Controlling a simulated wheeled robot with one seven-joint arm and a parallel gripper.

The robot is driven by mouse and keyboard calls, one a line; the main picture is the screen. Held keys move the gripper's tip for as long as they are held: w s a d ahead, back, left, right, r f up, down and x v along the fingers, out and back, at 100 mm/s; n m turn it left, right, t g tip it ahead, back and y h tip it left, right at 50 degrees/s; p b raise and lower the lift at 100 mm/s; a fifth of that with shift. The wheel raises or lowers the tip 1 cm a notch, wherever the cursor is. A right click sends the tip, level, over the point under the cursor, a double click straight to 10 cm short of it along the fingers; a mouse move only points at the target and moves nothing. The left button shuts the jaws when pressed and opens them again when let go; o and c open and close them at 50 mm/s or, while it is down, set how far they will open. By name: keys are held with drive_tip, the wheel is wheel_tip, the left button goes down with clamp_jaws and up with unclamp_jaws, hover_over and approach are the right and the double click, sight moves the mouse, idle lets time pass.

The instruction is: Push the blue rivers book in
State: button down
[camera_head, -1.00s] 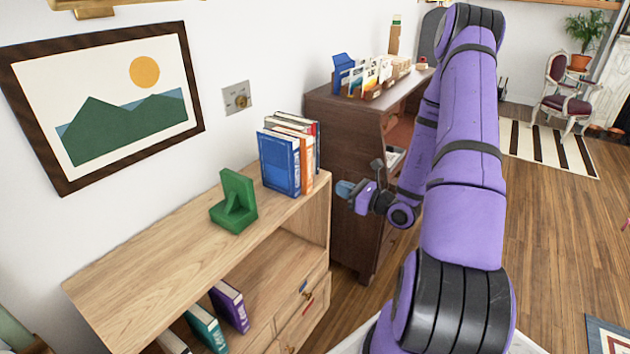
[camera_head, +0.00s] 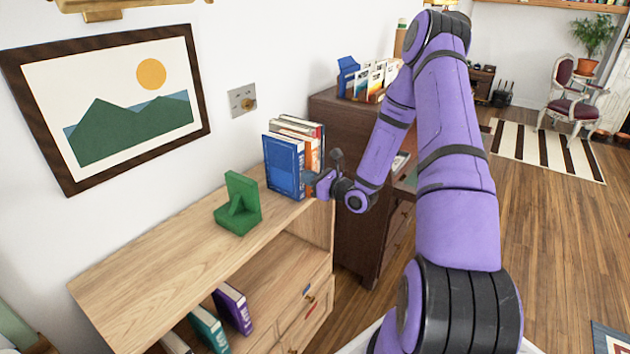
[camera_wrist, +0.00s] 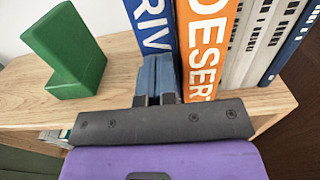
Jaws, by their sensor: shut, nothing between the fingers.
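The blue rivers book (camera_head: 284,165) stands upright at the near end of a row of books on top of the wooden shelf (camera_head: 165,262). In the wrist view the blue spine (camera_wrist: 149,25) shows the letters "RIV". My gripper (camera_head: 309,181) is shut and empty at the lower part of this spine. In the wrist view its blue-grey fingertips (camera_wrist: 156,72) hide the lower spine. I cannot tell whether they touch it. The orange "DESERT" book (camera_wrist: 205,45) stands close on the right of the blue book.
A green bookend (camera_head: 238,203) stands on the shelf top, apart from the blue book. Several white-spined books (camera_wrist: 262,40) and a dark blue one follow the orange book. A dark brown desk (camera_head: 350,190) stands beyond the shelf. Purple and teal books lean in the lower compartment.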

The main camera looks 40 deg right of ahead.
sight(284, 167)
drive_tip(key=shift+w, duration=0.1)
drive_tip(key=shift+x, duration=1.55)
